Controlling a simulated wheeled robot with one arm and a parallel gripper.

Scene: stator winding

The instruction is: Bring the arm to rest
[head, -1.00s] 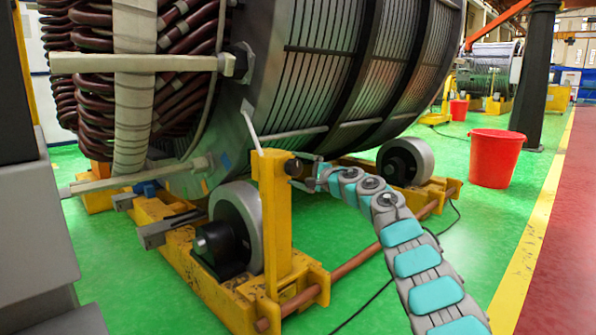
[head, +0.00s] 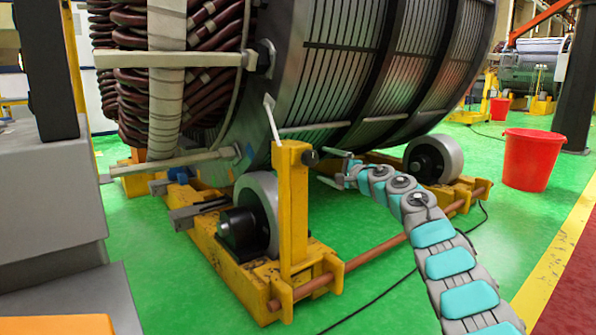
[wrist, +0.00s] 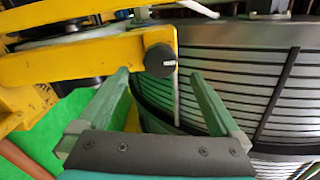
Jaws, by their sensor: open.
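My gripper (head: 342,174) is open and empty in the head view, just right of the yellow post (head: 294,205) with the dark round knob (head: 310,158). A small gap shows between the fingers and the knob. In the wrist view, my two green fingers (wrist: 161,82) are spread apart, with the knob (wrist: 160,60) ahead between their tips. My grey and teal arm (head: 445,262) reaches from the lower right over the green floor.
The large stator (head: 350,80) rests on rollers (head: 262,208) on a yellow frame (head: 228,275) with a copper-coloured rod (head: 390,240). A red bucket (head: 530,160) stands to the right. Green floor (head: 500,235) is free around the arm; a black cable (head: 385,290) lies there.

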